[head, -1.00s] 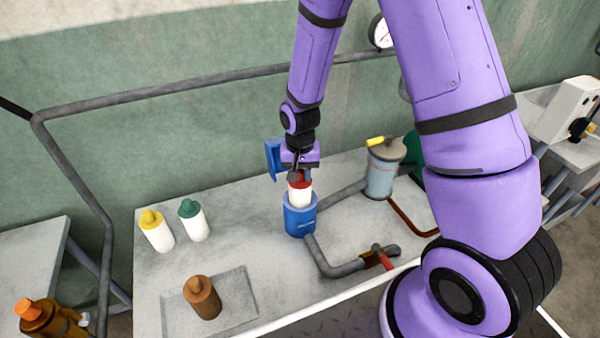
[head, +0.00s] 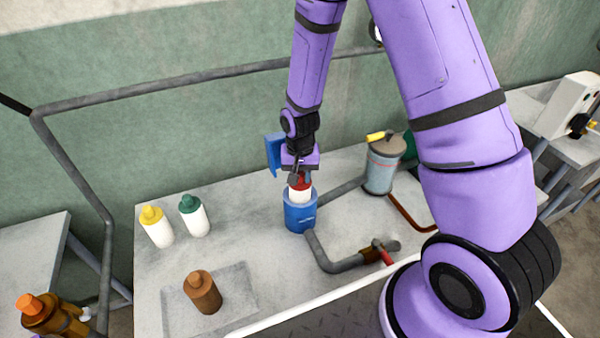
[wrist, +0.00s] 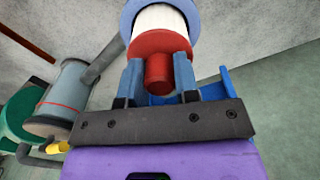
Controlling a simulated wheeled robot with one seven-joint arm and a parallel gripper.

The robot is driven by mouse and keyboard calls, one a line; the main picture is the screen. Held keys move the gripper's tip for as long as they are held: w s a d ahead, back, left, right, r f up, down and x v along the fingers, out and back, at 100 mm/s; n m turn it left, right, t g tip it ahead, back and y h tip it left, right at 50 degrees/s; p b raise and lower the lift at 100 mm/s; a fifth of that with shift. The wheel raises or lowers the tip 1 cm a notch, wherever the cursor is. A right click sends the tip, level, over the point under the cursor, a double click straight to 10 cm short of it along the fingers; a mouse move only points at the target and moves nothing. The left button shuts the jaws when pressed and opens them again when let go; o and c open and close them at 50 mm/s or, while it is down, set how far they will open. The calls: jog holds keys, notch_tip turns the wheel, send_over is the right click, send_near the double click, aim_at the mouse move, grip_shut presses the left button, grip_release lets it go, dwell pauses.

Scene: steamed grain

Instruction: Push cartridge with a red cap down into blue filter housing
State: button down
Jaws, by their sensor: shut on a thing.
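The white cartridge with a red cap (head: 300,190) stands upright in the top of the blue filter housing (head: 299,215) on the table. Its lower part is hidden inside the housing, and a short white band and the red cap show above the rim. My gripper (head: 300,178) is above it, shut on the red cap. In the wrist view, the fingers of my gripper (wrist: 158,75) sit on both sides of the red cap's knob (wrist: 158,72). The white body (wrist: 160,20) shows beyond the cap, inside the blue rim (wrist: 130,18).
A yellow-capped bottle (head: 158,230) and a green-capped bottle (head: 195,220) stand at left. A brown bottle (head: 204,295) is on a tray (head: 240,290) in front. A grey canister (head: 381,172) and pipes (head: 335,262) lie close on the right.

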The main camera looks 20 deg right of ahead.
jog(key=shift+f, duration=2.15)
jog(key=c, duration=0.8)
grip_release()
notch_tip(320, 180, up, 11)
jog(key=shift+f, duration=0.15)
notch_tip(320, 180, up, 5)
send_over(300, 185)
jog(key=shift+w+d, duration=0.2)
jog(key=shift+w, duration=0.25)
